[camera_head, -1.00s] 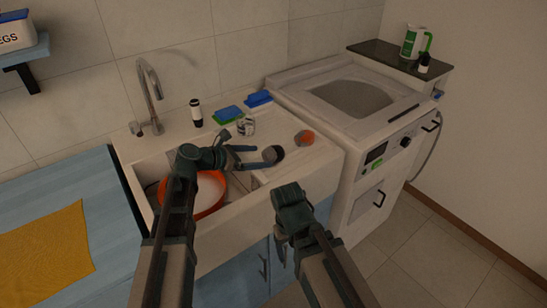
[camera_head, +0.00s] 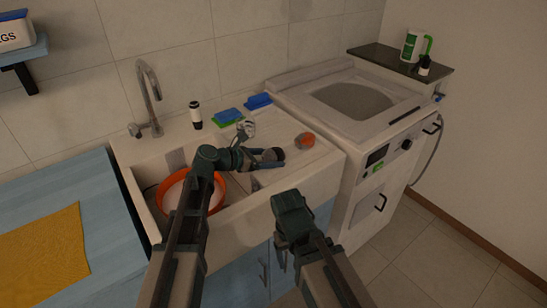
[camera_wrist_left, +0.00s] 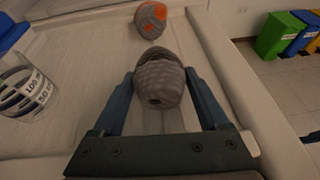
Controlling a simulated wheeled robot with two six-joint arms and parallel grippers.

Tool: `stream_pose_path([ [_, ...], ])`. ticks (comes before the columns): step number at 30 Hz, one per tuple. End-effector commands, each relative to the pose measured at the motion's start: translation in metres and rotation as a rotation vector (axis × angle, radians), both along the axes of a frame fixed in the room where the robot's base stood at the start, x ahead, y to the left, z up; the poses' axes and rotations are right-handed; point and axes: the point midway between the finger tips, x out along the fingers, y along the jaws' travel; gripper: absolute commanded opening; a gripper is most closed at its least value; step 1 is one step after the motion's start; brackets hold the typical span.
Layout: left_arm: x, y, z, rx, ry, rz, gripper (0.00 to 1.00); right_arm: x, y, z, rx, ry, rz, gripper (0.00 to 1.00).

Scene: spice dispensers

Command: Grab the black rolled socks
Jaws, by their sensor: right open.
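The dark rolled socks (camera_head: 272,155), grey in the wrist light, lie on the white drainboard right of the sink basin. They also show in the left wrist view (camera_wrist_left: 158,82), with a darker part at the far side. My left gripper (camera_wrist_left: 160,78) is open, with one finger on each side of the socks. The fingers look very close to the sides; firm contact cannot be told. In the head view, my left gripper (camera_head: 262,159) reaches the socks from the left. My right gripper (camera_head: 289,200) is open and empty in front of the sink edge.
An orange-and-grey rolled pair (camera_head: 305,140) lies just beyond the socks. A printed glass (camera_wrist_left: 25,88) stands to the left. An orange-rimmed bowl (camera_head: 216,196) is in the basin. Sponges (camera_head: 228,116) and a dark-capped bottle (camera_head: 195,115) stand behind. The washing machine (camera_head: 350,98) is to the right.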

Motion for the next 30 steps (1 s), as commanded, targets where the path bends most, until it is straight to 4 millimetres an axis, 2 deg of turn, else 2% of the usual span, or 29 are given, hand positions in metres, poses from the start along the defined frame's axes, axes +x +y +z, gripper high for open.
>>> stream_pose_path([
  [1,0.000,0.000,0.000,0.000,0.000,0.000,0.62,0.000,0.000,0.000,0.000,0.000,0.000,0.75],
  [8,0.000,0.000,0.000,0.000,0.000,0.000,0.21,0.000,0.000,0.000,0.000,0.000,0.000,0.75],
  [20,0.000,0.001,0.006,0.000,0.000,0.000,0.21,0.000,0.000,0.006,0.000,0.000,0.000,0.75],
  [30,0.000,0.003,0.039,0.000,0.000,-0.001,0.21,0.000,0.000,0.039,0.000,0.000,0.000,0.75],
])
